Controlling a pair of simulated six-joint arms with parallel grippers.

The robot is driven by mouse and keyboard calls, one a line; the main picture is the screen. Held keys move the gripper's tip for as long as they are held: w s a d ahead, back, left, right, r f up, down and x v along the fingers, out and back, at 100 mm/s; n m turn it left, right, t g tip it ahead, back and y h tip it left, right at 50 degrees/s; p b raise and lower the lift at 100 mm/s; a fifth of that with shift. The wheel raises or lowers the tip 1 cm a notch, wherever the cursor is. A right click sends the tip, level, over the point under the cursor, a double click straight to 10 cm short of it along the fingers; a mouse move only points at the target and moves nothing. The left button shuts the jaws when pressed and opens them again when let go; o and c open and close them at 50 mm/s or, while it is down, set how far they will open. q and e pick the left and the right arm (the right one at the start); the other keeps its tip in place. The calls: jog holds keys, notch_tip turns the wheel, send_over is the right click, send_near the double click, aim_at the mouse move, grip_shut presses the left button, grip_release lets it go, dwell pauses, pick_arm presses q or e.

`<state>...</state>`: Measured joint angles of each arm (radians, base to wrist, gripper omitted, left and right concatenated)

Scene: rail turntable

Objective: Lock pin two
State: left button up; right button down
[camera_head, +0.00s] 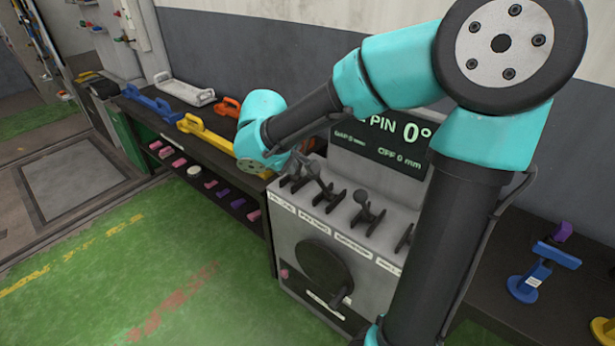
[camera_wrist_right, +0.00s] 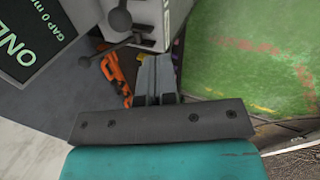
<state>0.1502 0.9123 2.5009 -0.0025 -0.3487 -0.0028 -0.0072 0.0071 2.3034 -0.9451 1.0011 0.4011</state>
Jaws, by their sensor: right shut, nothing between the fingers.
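The grey console (camera_head: 285,228) has a row of dark levers on its top, with small labels along the front edge that are too small to read. A ball-topped lever (camera_head: 368,212) stands near the middle. Which lever is pin two cannot be told. A dark screen (camera_head: 385,140) behind them shows "PIN", "0°" and "0 mm" readings, partly covered by my arm. My right gripper (camera_wrist_right: 157,66) is shut and empty. In the head view it is near the leftmost levers, partly hidden. In the wrist view a ball-topped lever (camera_wrist_right: 119,19) stands beside its fingers, apart from them. My left gripper is out of view.
A round handwheel (camera_head: 322,270) is on the console's front. A dark bench (camera_head: 235,158) to the left carries blue, yellow and orange handled pieces. A blue stand (camera_head: 535,277) sits on a dark surface at right. The green floor (camera_head: 110,265) is clear.

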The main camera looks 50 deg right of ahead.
jog(key=shift+f, duration=0.1)
jog(key=w+d+f, duration=0.1)
jog(key=d+f, duration=0.6)
jog(key=f, duration=0.2)
jog(key=shift+w+d, duration=0.2)
jog(key=shift+d, duration=0.2)
jog(key=shift+w+r, duration=0.1)
jog(key=shift+r, duration=0.05)
